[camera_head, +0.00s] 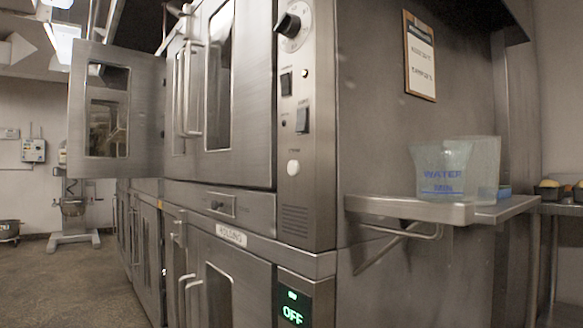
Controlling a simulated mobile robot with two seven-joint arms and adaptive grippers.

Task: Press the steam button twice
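A steel oven's narrow control panel (307,190) is in the middle of the head view. On it is a round white push button (293,168), standing alone below the switches. I take this as the steam button, though no readable label confirms it. Above it are two dark rocker switches, the upper switch (286,84) and the lower switch (302,120). Neither of my grippers is in view.
A green OFF display (292,312) glows below. An oven door (115,112) stands open at left.

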